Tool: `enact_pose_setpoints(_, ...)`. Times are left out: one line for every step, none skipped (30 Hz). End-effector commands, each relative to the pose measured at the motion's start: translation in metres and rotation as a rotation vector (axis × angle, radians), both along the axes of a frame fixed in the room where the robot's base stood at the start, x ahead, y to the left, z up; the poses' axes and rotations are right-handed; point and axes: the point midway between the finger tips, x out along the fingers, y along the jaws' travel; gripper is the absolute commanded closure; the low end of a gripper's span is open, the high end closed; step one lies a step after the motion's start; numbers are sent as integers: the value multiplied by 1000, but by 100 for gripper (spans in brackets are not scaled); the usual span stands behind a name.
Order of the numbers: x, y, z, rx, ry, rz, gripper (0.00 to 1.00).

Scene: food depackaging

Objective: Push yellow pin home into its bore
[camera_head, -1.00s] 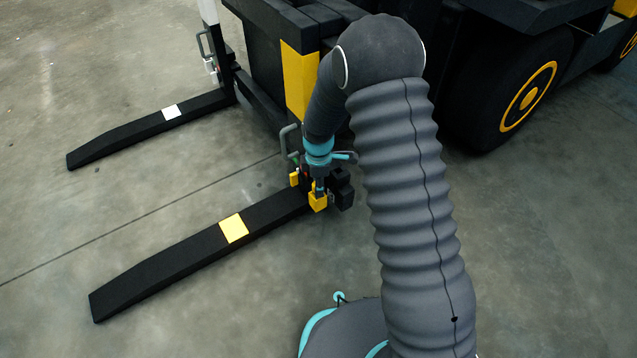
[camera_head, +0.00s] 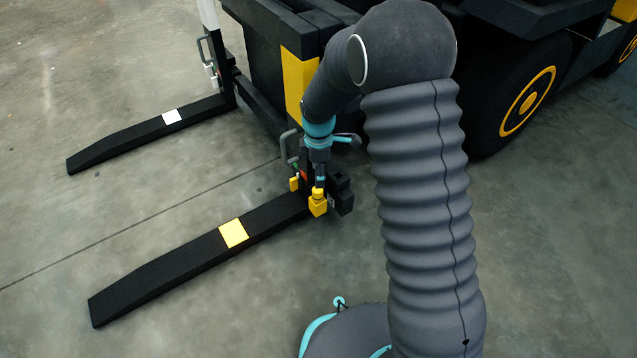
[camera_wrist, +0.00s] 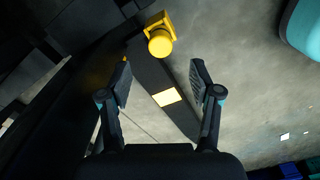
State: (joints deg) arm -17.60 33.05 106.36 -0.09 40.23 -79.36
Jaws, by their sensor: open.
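The yellow pin (camera_wrist: 160,43) shows its round end in the wrist view, at a yellow block (camera_wrist: 154,20) on the side of a black fork. In the head view the pin (camera_head: 318,192) stands at the top of the yellow block (camera_head: 318,208). My gripper (camera_wrist: 161,82) is open and empty, its two fingers apart, with the pin beyond the fingertips in the wrist view. In the head view my gripper (camera_head: 320,175) is just above the pin. The bore is hidden, and I cannot tell how deep the pin sits.
The far fork (camera_head: 130,135) bears a white patch. A grey handle (camera_head: 287,145) and a small yellow part (camera_head: 294,184) are close left of my gripper. The truck's wheel (camera_head: 525,100) stands right; open floor lies in front.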

Motion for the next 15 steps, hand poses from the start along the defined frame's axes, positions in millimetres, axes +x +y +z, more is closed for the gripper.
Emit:
enact_pose_setpoints(0,0,10,1,-3,0,37)
enact_pose_setpoints(0,0,14,1,-3,0,37)
enact_pose_setpoints(0,0,20,0,-2,0,37)
enact_pose_setpoints(0,0,24,0,-2,0,37)
enact_pose_setpoints(0,0,27,0,-2,0,37)
enact_pose_setpoints(0,0,31,0,0,0,37)
enact_pose_setpoints(0,0,33,0,0,0,37)
enact_pose_setpoints(0,0,36,0,-1,0,37)
enact_pose_setpoints(0,0,38,0,-1,0,37)
enact_pose_setpoints(0,0,39,0,-1,0,37)
enact_pose_setpoints(0,0,40,0,0,0,37)
enact_pose_setpoints(-1,0,41,0,0,0,37)
enact_pose_setpoints(-1,0,41,0,1,0,37)
enact_pose_setpoints(-1,0,41,0,1,0,37)
enact_pose_setpoints(-1,0,41,0,1,0,37)
